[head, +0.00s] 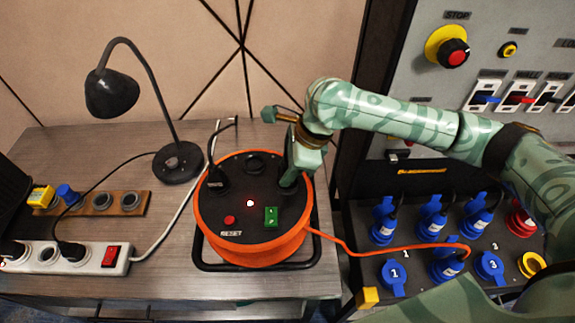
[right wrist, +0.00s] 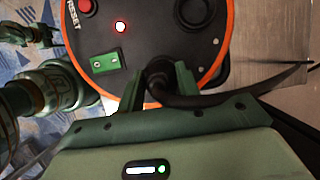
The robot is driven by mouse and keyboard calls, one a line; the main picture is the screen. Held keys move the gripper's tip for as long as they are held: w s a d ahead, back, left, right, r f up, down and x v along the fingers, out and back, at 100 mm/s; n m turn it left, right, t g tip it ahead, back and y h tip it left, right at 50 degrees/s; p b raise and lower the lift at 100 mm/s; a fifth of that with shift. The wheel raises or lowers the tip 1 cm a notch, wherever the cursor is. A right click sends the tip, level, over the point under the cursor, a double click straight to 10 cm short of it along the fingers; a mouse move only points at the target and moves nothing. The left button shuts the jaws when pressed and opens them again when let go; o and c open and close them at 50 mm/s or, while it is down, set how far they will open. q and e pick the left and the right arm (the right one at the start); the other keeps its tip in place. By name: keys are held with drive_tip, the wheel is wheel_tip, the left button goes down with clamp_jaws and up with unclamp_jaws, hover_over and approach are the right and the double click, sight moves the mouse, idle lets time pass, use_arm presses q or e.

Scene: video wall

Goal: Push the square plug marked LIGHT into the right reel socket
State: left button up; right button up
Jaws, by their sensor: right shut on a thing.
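The orange cable reel (head: 208,235) stands on the table with a black top face. My right gripper (head: 289,180) is over the right side of that face, pointing down, and covers the right socket in the head view. In the right wrist view my right gripper (right wrist: 163,82) is shut on a black plug (right wrist: 160,68), whose thick cable runs off to the right. The plug is at the reel's face near the orange rim; I cannot tell how deep it sits. No LIGHT marking is readable. Another black plug (head: 216,179) is in the reel's left socket.
The reel has a green switch (head: 271,216) and a lit red light (head: 250,203). A black lamp (head: 113,95), a white power strip (head: 107,259) and a wooden socket board (head: 131,203) are to the left. A panel with blue connectors (head: 383,229) is to the right.

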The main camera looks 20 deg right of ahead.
drive_tip(key=shift+f+b, duration=0.35)
drive_tip(key=shift+f, duration=0.15)
drive_tip(key=o, duration=1.6)
drive_tip(key=shift+c, duration=0.2)
drive_tip(key=shift+r, duration=0.1)
drive_tip(key=shift+r+p, duration=2.4)
drive_tip(key=shift+r, duration=0.65)
drive_tip(key=shift+f, duration=0.1)
